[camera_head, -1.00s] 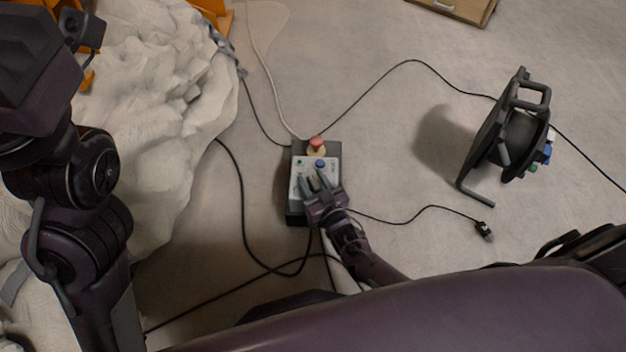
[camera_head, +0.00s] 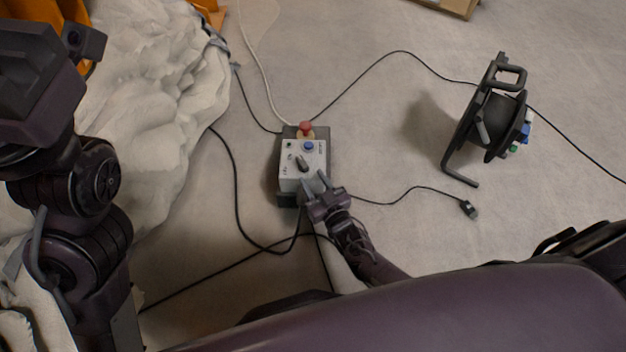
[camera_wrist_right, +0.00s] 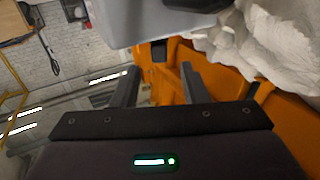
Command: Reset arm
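A control box (camera_head: 304,165) with a light top panel stands on the floor in the middle of the head view. It has a red mushroom button (camera_head: 305,129), a blue button (camera_head: 308,146) and a dark rotary knob (camera_head: 303,163). My right gripper (camera_head: 315,183) is at the near edge of the box, its two fingers apart with nothing between them. In the right wrist view its fingers (camera_wrist_right: 158,85) also stand apart and empty. I cannot tell whether they touch the box. My left arm comes in at the left, but its gripper is not in view.
A pale, lumpy sandbed (camera_head: 160,105) lies left of the box, with orange frame parts (camera_head: 210,12) behind it. A black cable reel (camera_head: 490,120) stands at the right. Cables run over the floor, one ending in a plug (camera_head: 468,209). Floor between box and reel is mostly clear.

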